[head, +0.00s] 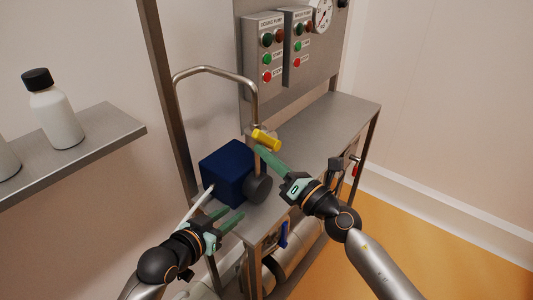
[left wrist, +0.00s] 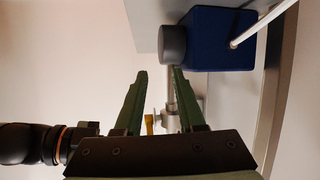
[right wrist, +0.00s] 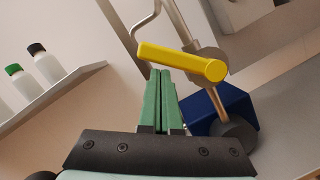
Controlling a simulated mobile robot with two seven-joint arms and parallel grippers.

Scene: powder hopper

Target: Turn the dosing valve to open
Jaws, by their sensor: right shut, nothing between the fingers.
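The dosing valve has a yellow lever handle (head: 266,139) on the bent steel pipe (head: 216,70), above the steel bench. The handle looks large in the right wrist view (right wrist: 180,60), running from upper left to lower right, and a small yellow part shows in the left wrist view (left wrist: 149,124). My right gripper (head: 259,150) is shut and empty, its fingertips close beside the handle; I cannot tell whether they touch it. In the right wrist view its fingers (right wrist: 160,73) are together just below the handle. My left gripper (head: 236,213) is open and empty, low in front of the pump.
A dark blue pump box (head: 226,172) with a grey cylinder (head: 258,188) stands below the valve. The button panels (head: 264,50) and gauge (head: 321,14) are behind. A shelf (head: 100,140) with bottles is at left. A red handle (head: 355,168) and blue handle (head: 283,235) are at the bench front.

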